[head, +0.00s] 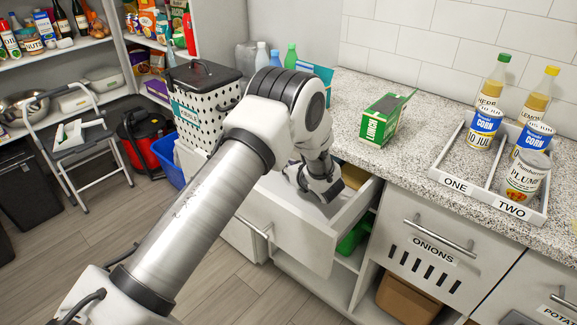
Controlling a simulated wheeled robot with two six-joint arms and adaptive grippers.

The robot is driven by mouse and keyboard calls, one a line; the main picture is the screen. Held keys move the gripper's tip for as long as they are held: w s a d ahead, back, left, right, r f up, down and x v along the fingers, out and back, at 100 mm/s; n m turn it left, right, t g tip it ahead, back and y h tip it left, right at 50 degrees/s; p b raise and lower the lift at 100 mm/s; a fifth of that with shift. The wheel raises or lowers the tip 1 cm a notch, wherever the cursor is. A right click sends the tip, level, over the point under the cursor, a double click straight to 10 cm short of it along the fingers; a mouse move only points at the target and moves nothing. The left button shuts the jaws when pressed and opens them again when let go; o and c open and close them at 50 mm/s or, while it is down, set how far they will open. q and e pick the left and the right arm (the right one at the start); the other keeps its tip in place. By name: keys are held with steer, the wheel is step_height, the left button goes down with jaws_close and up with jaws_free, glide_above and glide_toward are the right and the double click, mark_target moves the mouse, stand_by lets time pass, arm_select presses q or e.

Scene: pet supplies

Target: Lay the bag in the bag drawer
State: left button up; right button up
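The open drawer (305,238) is pulled out from under the counter, left of the onions drawer; its front label is not visible. My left gripper (313,188) reaches down into the drawer's opening. My arm hides much of it, so I cannot tell whether its fingers are open or shut, or whether they hold anything. I see no clear bag in the gripper or the visible part of the drawer. A green and white package marked LUNCH (383,120) lies on the counter behind the drawer. My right gripper is not in view.
A white two-part tray (488,180), labelled ONE and TWO, holds several cans and bottles on the right of the counter. The onions drawer (425,258) is shut. A dotted lidded bin (198,112) stands left of my arm.

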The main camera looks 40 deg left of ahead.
arm_select(q)
steer(key=shift+r, duration=0.1)
steer(key=shift+r, duration=0.2)
steer(key=v, duration=1.2)
